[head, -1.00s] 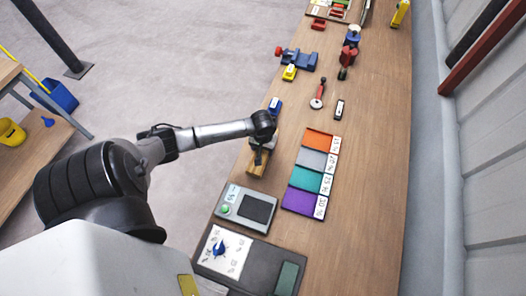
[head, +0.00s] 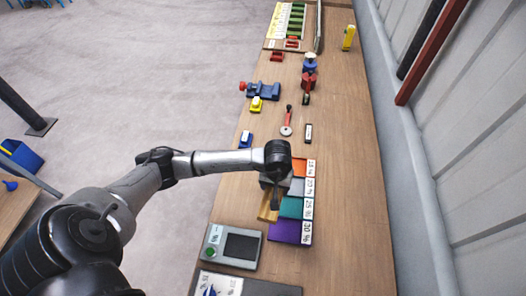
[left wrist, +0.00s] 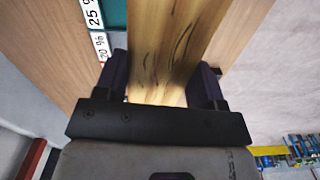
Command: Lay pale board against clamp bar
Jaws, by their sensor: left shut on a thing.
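A pale wooden board (head: 266,208) is in my left gripper (head: 274,188), at the left edge of the coloured panels on the bench. In the left wrist view the board (left wrist: 172,40) shows streaked grain and runs between the two dark fingers of my left gripper (left wrist: 164,88), which is shut on it. The arm and gripper hide part of the board in the head view. Whether the board touches the bench is unclear. I cannot single out a clamp bar. My right gripper is not in view.
Labelled panels, including purple (head: 290,232) and teal (head: 291,207), lie beside the gripper. A grey device with a dark screen (head: 240,245) lies nearer. A blue vise (head: 262,90) and a red-handled tool (head: 287,122) lie farther along.

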